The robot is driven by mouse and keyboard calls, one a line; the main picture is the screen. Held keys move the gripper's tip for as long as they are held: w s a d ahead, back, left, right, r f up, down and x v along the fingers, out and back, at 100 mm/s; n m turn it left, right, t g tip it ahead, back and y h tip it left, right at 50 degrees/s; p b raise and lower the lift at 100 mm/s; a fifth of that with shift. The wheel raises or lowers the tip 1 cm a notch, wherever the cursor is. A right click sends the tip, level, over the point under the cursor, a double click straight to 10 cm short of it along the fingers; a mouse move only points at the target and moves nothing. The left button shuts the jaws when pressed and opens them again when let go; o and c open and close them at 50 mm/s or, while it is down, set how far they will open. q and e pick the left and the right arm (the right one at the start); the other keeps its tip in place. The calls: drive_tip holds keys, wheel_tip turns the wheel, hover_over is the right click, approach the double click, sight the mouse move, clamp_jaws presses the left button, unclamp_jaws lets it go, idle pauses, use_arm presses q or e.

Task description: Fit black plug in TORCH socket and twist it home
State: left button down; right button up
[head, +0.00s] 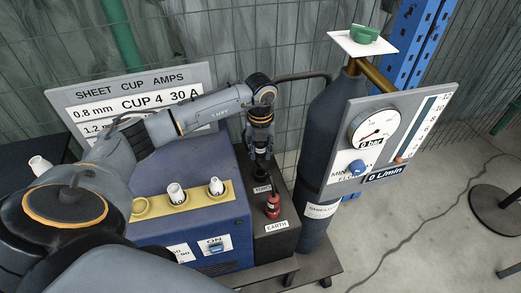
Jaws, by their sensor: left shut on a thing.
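My right gripper is not in view.
The blue machine (190,222) has a yellow tray (226,190) with white cups left of the gripper. A dark gas cylinder (330,130) with a gauge panel (418,110) stands close on the right. A wire mesh fence (230,40) is behind. Open floor lies far right.

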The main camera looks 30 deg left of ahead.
sight(260, 161)
use_arm(q)
drive_tip(key=shift+f+b, duration=1.6)
drive_tip(key=shift+f, duration=0.85)
drive_tip(key=shift+f, duration=0.45)
drive_tip(key=shift+f+b, duration=0.9)
drive_tip(key=shift+f, duration=0.05)
drive_tip(key=c, duration=0.9)
unclamp_jaws()
drive_tip(key=shift+c, duration=0.2)
wheel_tip(260, 161, up, 12)
drive_tip(key=shift+r, duration=0.1)
